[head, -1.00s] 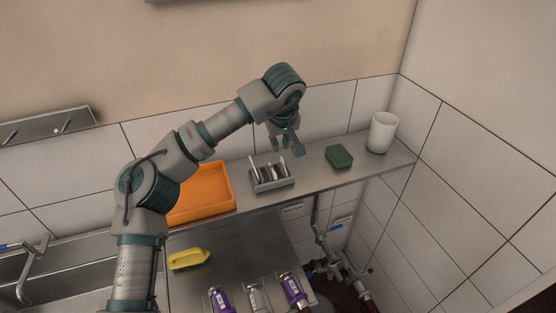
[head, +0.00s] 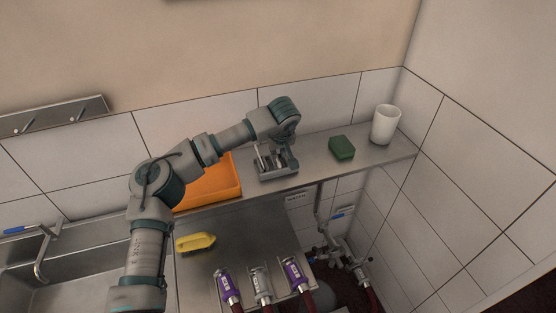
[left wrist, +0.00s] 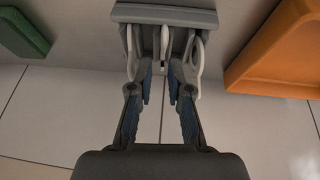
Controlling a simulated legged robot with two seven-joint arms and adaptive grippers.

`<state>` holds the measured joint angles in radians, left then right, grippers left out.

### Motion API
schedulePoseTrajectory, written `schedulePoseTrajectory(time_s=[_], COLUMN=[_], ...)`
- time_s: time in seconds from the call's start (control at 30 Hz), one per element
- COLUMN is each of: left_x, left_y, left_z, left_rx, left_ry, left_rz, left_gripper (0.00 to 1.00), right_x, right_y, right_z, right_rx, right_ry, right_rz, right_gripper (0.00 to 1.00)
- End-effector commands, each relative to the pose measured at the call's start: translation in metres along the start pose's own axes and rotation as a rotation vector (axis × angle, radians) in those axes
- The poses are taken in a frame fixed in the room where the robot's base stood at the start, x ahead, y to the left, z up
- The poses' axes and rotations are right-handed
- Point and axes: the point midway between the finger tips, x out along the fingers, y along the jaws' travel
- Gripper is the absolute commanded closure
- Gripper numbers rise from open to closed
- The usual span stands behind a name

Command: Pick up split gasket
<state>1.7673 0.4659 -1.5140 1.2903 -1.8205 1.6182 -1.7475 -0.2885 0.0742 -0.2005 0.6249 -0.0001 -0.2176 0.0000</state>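A grey rack (head: 278,177) stands on the steel shelf, and it also shows at the top of the left wrist view (left wrist: 166,14). It holds several pale, thin, upright pieces, including a left one (left wrist: 130,42), a middle one (left wrist: 164,40) and a right one (left wrist: 197,52). I cannot tell which is the split gasket. My left gripper (left wrist: 161,72) points down at the rack with its fingers apart. The middle piece's end lies between the fingertips; contact is not clear. In the head view my left wrist partly hides the rack. My right gripper is not in view.
An orange tray (head: 232,190) lies left of the rack. A green sponge (head: 342,148) and a white cup (head: 385,125) stand to its right. The tiled wall is close behind.

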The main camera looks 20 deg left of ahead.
Motion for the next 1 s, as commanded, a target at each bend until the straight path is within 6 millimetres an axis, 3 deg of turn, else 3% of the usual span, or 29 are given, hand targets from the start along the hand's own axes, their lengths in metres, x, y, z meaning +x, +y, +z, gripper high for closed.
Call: schedulePoseTrajectory(time_s=[0.1, 0.3, 0.5, 0.57, 0.6, 1.0], left_x=[0.019, 0.038, 0.038, 0.038, 0.038, 0.038], left_y=[-0.003, -0.002, -0.002, -0.002, -0.002, -0.002], left_z=[0.002, 0.003, 0.003, 0.003, 0.003, 0.002], left_rx=[0.000, -0.001, 0.000, 0.000, 0.000, -0.001], left_ry=[-0.004, -0.002, -0.001, -0.002, -0.002, -0.001], left_rz=[-0.004, 0.000, 0.000, 0.000, 0.000, 0.000], left_gripper=[0.82, 0.82, 0.82, 0.97, 1.00, 1.00], right_x=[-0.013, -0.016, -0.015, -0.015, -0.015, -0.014], right_y=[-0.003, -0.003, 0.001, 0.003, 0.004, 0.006], right_z=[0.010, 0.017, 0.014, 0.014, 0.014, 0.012], right_rx=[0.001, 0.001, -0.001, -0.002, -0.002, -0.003], right_ry=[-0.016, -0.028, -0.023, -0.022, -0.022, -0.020], right_rz=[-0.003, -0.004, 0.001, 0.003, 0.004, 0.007], right_gripper=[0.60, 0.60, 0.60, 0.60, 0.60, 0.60])
